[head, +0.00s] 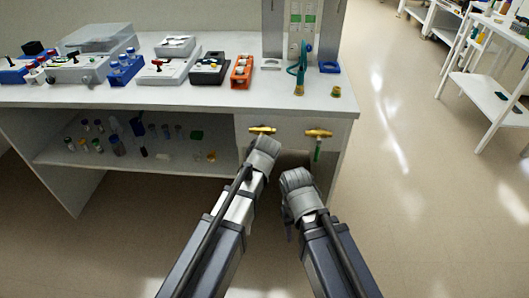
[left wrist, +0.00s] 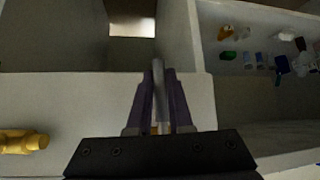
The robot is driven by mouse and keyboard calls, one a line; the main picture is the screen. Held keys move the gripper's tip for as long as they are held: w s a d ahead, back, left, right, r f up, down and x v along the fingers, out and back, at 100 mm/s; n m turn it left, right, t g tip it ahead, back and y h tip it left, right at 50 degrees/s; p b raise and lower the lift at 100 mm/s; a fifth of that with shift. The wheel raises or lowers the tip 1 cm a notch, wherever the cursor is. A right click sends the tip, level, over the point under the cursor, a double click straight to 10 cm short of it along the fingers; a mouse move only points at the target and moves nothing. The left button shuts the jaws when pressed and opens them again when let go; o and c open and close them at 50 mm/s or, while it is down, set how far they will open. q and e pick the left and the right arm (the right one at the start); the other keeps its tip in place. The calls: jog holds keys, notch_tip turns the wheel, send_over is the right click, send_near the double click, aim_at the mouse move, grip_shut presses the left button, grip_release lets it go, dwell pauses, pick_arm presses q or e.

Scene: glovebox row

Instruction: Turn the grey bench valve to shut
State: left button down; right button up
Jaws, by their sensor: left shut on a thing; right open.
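A brass valve (head: 262,130) sits on the white front panel below the bench top, at the panel's left. My left gripper (head: 262,150) is just below it and hides its handle in the head view. In the left wrist view, my left gripper's purple fingers (left wrist: 159,98) are shut on a grey valve handle (left wrist: 158,75). A second brass valve (head: 319,133) with a green handle (head: 318,150) hanging down is to the right. It shows at the left of the left wrist view (left wrist: 22,142). My right gripper (head: 297,180) is open, low in front of the panel, apart from both valves.
The bench top (head: 210,95) holds a row of instruments, including an orange rack (head: 242,71) and a blue rack (head: 125,69). Small bottles stand on the shelf (head: 75,157) below, left of the valves. The floor (head: 420,200) at right is clear.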

pick_arm(q)
jog(key=shift+a, duration=0.15)
dwell(0.4)
jog(key=c, duration=0.8)
grip_release()
jog(key=shift+c, duration=0.2)
jog(key=p+v, duration=0.5)
jog(key=v, duration=0.3)
jog(key=shift+f, duration=0.15)
